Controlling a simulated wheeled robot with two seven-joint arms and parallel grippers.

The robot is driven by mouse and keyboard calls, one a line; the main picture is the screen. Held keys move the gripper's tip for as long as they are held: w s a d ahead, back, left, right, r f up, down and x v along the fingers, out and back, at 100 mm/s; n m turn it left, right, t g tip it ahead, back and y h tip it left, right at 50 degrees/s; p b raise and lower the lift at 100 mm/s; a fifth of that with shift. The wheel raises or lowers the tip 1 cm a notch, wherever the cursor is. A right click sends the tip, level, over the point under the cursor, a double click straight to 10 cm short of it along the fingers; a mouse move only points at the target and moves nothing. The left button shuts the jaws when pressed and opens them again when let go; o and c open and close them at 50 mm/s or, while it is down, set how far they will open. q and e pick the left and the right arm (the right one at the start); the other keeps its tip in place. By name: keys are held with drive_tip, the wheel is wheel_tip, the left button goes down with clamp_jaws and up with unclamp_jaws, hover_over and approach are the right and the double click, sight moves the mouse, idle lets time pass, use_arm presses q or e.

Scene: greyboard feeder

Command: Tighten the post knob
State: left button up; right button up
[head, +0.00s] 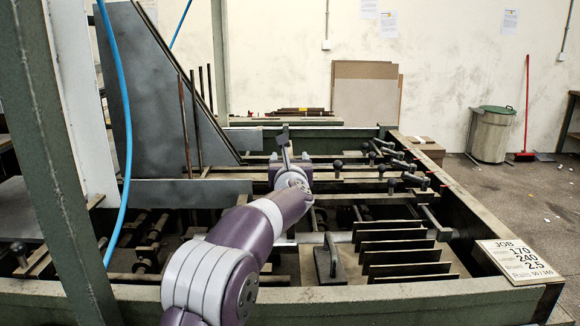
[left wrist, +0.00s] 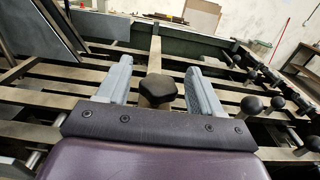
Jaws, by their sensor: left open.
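The post knob (left wrist: 159,86) is black with a lobed rim and sits on a short brownish stem, seen in the left wrist view. My left gripper (left wrist: 159,66) is open, with one pale grey finger on each side of the knob. Gaps show between the knob and both fingers, so it is not gripped. In the head view my left gripper (head: 286,156) reaches over the middle of the feeder frame; I cannot make out the knob clearly there. My right gripper is not in view.
Several black ball-ended levers (head: 384,160) line the feeder's right side. A row of upright dark plates (head: 405,257) and a black-handled block (head: 329,262) lie nearer. A job card (head: 515,261) rests on the front right corner. A large grey sloped panel (head: 160,100) rises at left.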

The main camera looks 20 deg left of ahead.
use_arm(q)
drive_tip(key=b+v, duration=0.2)
drive_tip(key=v, duration=1)
drive_tip(key=shift+s+b, duration=0.2)
drive_tip(key=shift+b, duration=0.2)
